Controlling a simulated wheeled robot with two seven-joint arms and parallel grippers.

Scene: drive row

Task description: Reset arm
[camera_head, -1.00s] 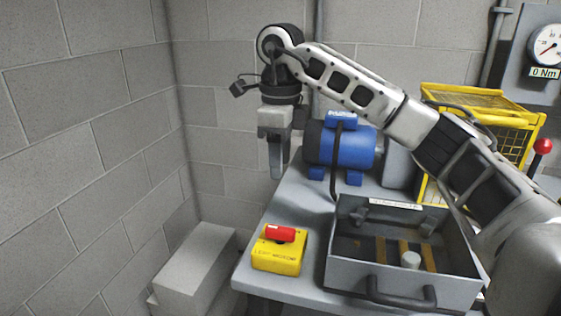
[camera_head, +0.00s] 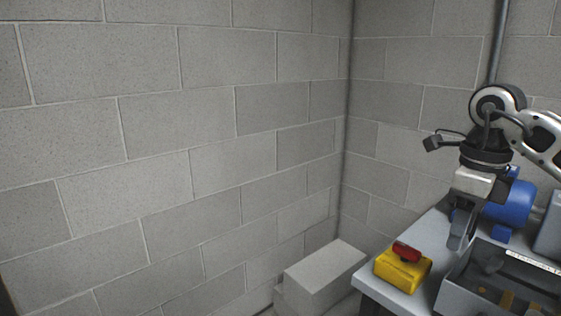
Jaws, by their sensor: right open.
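My right gripper (camera_head: 462,238) hangs at the right of the view, pointing down over the table (camera_head: 403,297), in front of the blue motor (camera_head: 513,203). Its jaws are open and I see nothing between them. It is above and to the right of the yellow box with a red handle (camera_head: 402,270), apart from it. The rest of my right arm runs out of the right edge. My left gripper does not show.
A grey metal tray (camera_head: 459,296) stands on the table at the lower right, partly cut off. A pale block (camera_head: 325,276) lies low beside the table's left end. Block walls (camera_head: 150,150) close off the left and back.

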